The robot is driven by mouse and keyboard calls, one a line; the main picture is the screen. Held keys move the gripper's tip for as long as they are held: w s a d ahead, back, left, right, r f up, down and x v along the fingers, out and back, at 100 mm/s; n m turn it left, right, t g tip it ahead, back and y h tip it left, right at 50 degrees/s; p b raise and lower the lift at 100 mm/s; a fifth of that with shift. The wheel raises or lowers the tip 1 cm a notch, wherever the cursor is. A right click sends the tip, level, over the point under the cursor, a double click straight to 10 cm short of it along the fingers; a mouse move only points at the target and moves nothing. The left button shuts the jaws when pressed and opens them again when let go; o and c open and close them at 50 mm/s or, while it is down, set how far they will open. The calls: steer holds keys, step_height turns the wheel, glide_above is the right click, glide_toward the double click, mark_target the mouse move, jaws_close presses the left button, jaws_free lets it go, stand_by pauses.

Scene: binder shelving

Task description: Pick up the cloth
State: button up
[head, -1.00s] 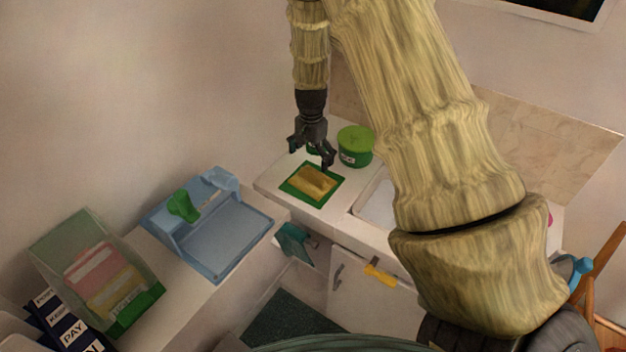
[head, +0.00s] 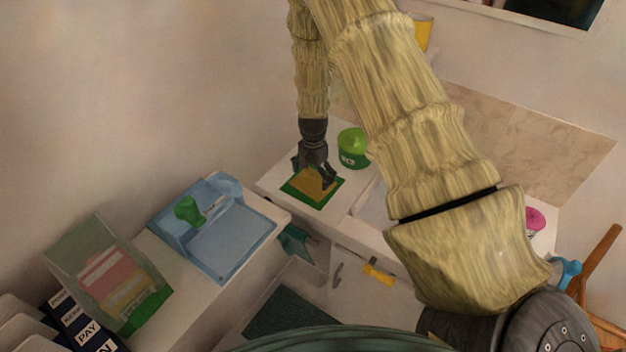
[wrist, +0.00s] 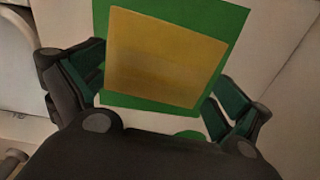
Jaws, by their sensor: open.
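A yellow-brown folded cloth (head: 312,184) lies on a green mat (head: 325,202) on the white counter. In the wrist view the cloth (wrist: 166,55) fills the upper middle, with the green mat (wrist: 229,22) showing around it. My gripper (head: 315,182) is right over the cloth, pointing down, and hides part of it in the head view. In the wrist view its two fingers (wrist: 155,92) are spread wide, one on each side of the cloth's near part. Nothing is between them in their grip. Whether the fingertips touch the mat I cannot tell.
A green lidded tub (head: 353,148) stands close behind and right of my gripper. A blue tray-like holder (head: 232,240) and a clear box with folders (head: 108,275) are on the lower left surface. A sink (head: 372,205) lies right of the mat.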

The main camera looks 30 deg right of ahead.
steer(key=shift+f, duration=0.15)
steer(key=c, duration=0.9)
steer(key=shift+o, duration=0.2)
